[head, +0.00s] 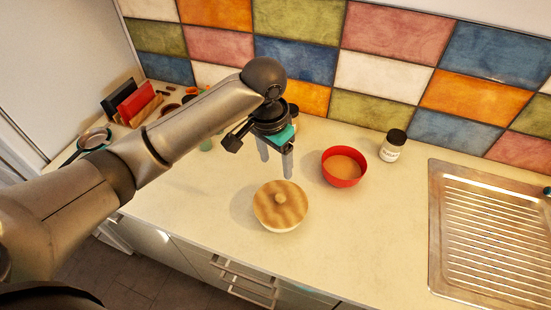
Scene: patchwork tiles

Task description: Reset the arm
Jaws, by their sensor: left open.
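My left arm reaches in from the left across the counter. My left gripper (276,163) points down, with its two fingers apart and nothing between them. It is above the counter, just behind a round pot with a wooden lid and knob (281,204). The fingertips appear apart from the lid. A red bowl (342,167) with tan contents stands to the right of the gripper. My right gripper is not in the head view.
A white jar with a black lid (393,146) stands behind the red bowl. A metal sink drainboard (490,232) is at the right. A red and black item in a wooden holder (135,102) and a strainer (93,138) are at the left. The front middle counter (360,240) is clear.

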